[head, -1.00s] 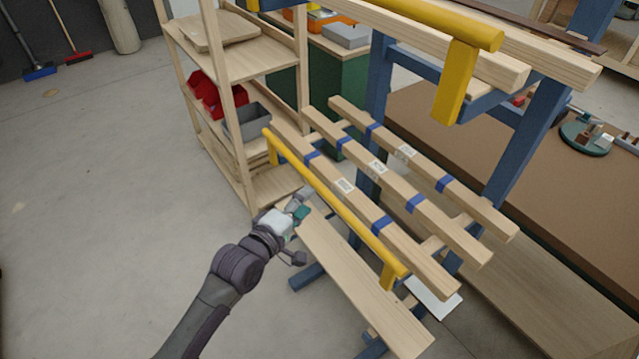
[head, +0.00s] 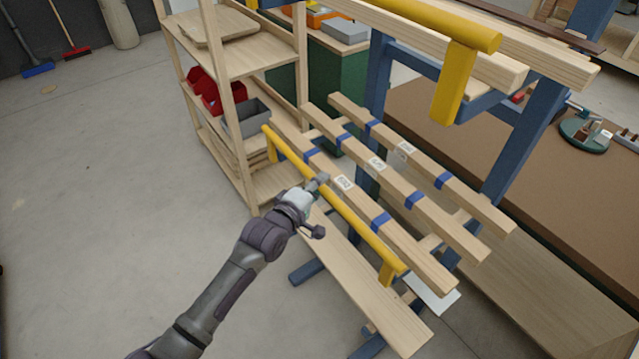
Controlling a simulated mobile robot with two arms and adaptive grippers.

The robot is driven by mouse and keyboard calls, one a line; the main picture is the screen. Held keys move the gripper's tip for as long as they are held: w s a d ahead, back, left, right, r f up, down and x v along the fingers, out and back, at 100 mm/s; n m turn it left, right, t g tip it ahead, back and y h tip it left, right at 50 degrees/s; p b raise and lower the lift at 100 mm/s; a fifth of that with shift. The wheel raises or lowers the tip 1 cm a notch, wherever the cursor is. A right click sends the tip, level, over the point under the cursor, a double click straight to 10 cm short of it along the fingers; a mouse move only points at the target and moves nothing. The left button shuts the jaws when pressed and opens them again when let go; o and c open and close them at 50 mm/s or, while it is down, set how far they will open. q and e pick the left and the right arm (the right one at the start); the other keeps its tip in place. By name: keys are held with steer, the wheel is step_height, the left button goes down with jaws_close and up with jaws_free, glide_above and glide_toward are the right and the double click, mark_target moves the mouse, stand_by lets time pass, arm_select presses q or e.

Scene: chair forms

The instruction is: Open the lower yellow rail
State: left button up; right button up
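The lower yellow rail (head: 352,221) runs slantwise along the near side of a lower tier of wooden slats, with a short yellow post at each end. My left gripper (head: 321,184) is at the rail, a little beyond its middle toward the far end. One grey finger overlaps the rail in the picture. The other finger is hidden, so I cannot tell whether the gripper is open or closed around the rail. The upper yellow rail (head: 430,22) lies higher up with its own yellow post. My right gripper is not in view.
Wooden slats (head: 420,205) with blue bands lie right of the lower rail. A blue frame (head: 525,135) carries the upper tier. A wooden shelf (head: 238,66) with red and grey bins stands close behind. A plank (head: 372,290) lies below the rail. Open floor is at left.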

arm_select(q)
jaws_close()
